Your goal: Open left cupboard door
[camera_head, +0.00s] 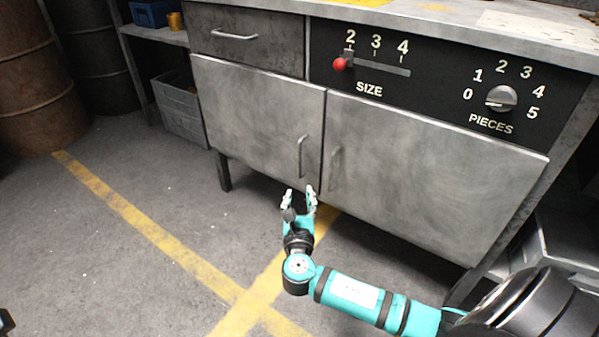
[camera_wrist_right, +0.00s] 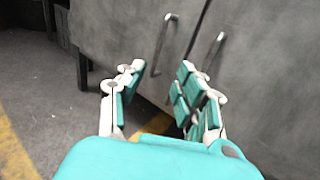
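The left cupboard door (camera_head: 255,122) is a grey metal panel and looks closed. Its vertical bar handle (camera_head: 301,156) is near its right edge. The handle also shows in the right wrist view (camera_wrist_right: 164,44), ahead of the fingers and between them. My right gripper (camera_head: 300,192) is open and empty, just below and in front of the handle, not touching it. It also shows in the right wrist view (camera_wrist_right: 160,88) with its fingers apart.
The right cupboard door (camera_head: 430,175) is closed beside it, with its own handle (camera_head: 335,170) close by. Above are a drawer (camera_head: 245,38), a red-knobbed size lever (camera_head: 340,64) and a pieces dial (camera_head: 501,98). Rusty barrels (camera_head: 35,85) stand left. The floor in front is clear.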

